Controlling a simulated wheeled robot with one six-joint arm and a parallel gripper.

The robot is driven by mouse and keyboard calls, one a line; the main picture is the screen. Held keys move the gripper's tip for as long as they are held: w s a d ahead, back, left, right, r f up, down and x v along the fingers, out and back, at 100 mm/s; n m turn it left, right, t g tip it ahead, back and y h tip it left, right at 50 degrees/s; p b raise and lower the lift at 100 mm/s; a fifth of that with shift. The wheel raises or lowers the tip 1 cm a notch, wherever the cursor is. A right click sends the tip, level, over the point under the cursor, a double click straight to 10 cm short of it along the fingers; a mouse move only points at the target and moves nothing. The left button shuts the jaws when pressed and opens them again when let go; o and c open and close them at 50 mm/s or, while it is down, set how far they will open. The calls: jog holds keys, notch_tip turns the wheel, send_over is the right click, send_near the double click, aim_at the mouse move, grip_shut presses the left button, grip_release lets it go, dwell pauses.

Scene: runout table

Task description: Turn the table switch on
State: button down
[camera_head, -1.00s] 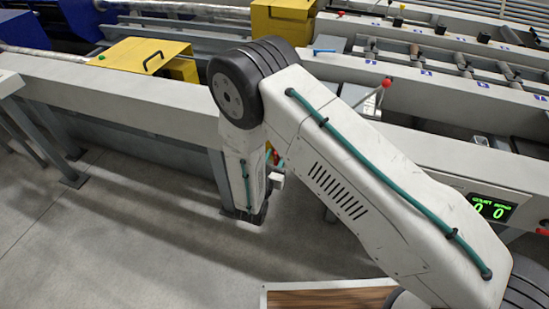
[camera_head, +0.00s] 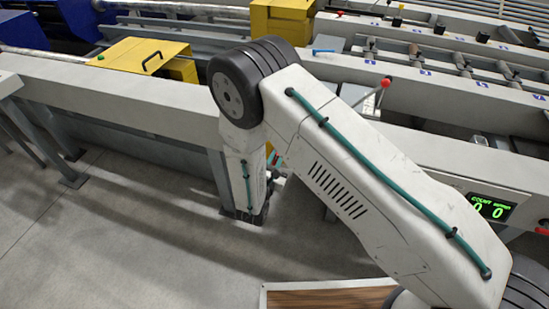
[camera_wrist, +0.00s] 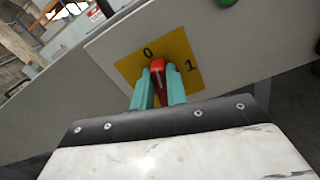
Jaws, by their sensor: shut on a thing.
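The table switch is a red knob (camera_wrist: 157,66) on a yellow plate (camera_wrist: 180,50) marked 0 and 1, seen in the wrist view. The plate is fixed to a grey panel (camera_wrist: 225,55). My gripper (camera_wrist: 158,88) has its two teal fingers closed on either side of the red knob. The knob's visible end lies close to the 0 mark, with the 1 off to its right. My fingers hide its lower part. In the head view, my arm covers most of the switch.
A green round part (camera_wrist: 226,2) sits at the top edge of the wrist view. In the head view, a counter display (camera_head: 490,207) reads 0 and 0. A lever with a red ball (camera_head: 386,83) stands behind my arm. Bare floor (camera_head: 130,240) lies to the left.

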jog(key=m, duration=0.3)
jog(key=shift+s+d+f+m, duration=0.1)
jog(key=shift+d+m, duration=0.1)
jog(key=shift+m, duration=0.1)
jog(key=shift+s+d+f+m, duration=0.15)
jog(key=shift+f+m, duration=0.1)
jog(key=shift+m, duration=1.65)
jog(key=shift+w+d+f+m, duration=0.1)
jog(key=shift+f+m, duration=0.2)
jog(key=shift+m, duration=1.6)
jog(key=shift+s+d+f+m, duration=0.15)
jog(key=shift+f+m, duration=0.1)
jog(key=shift+m, duration=1.65)
jog(key=c, duration=1.4)
grip_release()
